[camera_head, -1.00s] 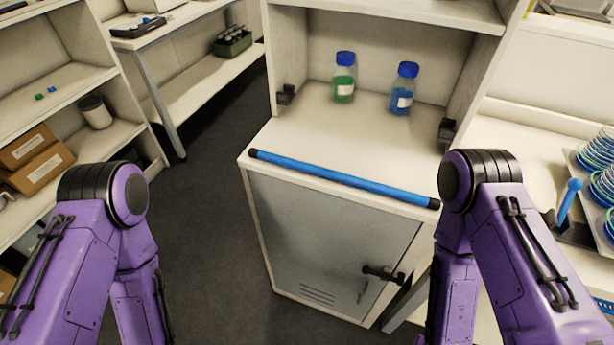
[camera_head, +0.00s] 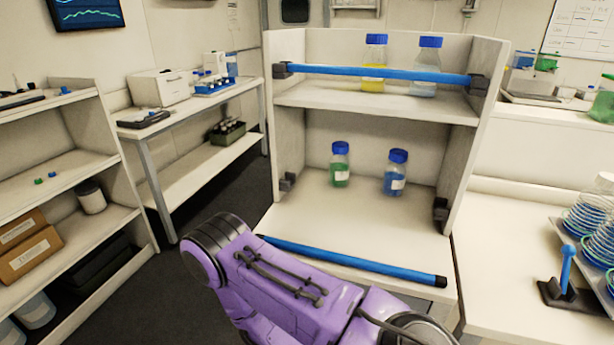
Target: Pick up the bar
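A blue bar with black ends (camera_head: 350,261) lies along the front edge of the white cabinet's lower surface (camera_head: 330,225). It slants slightly down to the right, and nothing holds it. A second blue bar (camera_head: 380,73) runs across the front of the upper shelf, with its ends in black brackets. Two more black brackets, left (camera_head: 288,182) and right (camera_head: 440,212), sit empty on the side walls of the lower bay. One of my purple arms crosses the bottom of the picture, just in front of the loose bar. Neither of my grippers shows.
Green (camera_head: 340,168) and blue (camera_head: 395,175) bottles stand in the lower bay. Yellow (camera_head: 374,62) and pale (camera_head: 426,58) bottles stand behind the upper bar. A blue-handled lever (camera_head: 567,270) and stacked dishes (camera_head: 585,215) are at right. Shelving (camera_head: 60,180) is at left.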

